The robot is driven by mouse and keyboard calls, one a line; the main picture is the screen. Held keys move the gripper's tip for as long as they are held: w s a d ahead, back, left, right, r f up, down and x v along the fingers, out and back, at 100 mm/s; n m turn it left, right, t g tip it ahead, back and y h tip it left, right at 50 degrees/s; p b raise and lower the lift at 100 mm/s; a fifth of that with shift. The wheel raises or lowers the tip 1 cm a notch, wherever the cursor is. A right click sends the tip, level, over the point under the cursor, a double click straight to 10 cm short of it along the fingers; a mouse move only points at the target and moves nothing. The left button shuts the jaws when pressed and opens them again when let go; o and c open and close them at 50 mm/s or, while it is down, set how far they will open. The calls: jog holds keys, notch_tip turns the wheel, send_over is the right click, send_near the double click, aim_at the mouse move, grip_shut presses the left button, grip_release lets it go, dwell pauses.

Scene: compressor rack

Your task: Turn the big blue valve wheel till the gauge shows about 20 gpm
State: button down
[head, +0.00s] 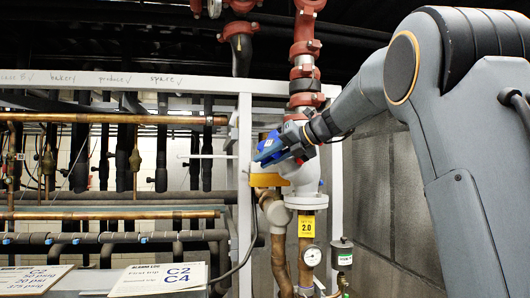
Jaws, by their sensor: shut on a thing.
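The blue valve wheel (266,155) sits at the front of the grey valve body (304,176) on the vertical pipe right of the rack's post. It shows nearly edge-on, and my arm hides part of it. My gripper (287,147) reaches in from the right and is shut on the wheel's rim. The fingertips are partly hidden and hard to separate from the wheel. A round white gauge (312,256) is below the valve, near the pipe; its needle is too small to read.
A yellow tag reading 2.0 (306,226) hangs between valve and gauge. A yellow part (266,180) sits just below the wheel. A small dark canister (341,254) is right of the gauge. Horizontal copper pipes (110,118) fill the left.

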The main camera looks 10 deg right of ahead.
jog(key=shift+s+d+r+n+g+h, duration=0.1)
jog(key=shift+s+d+n+g+h, duration=0.15)
jog(key=shift+g, duration=0.7)
jog(key=shift+s+d+n+g+h, duration=0.1)
jog(key=shift+s+d+n+g, duration=0.2)
jog(key=shift+g, duration=0.6)
jog(key=shift+s+d+r+n+g+h, duration=0.15)
jog(key=shift+s+n+g, duration=0.15)
jog(key=shift+g, duration=0.65)
jog(key=c, duration=1.9)
grip_release()
jog(key=v, duration=0.6)
jog(key=shift+w+d+r, duration=0.1)
jog(key=shift+d+r, duration=0.15)
jog(key=shift+s+d+r, duration=0.3)
jog(key=shift+r, duration=0.05)
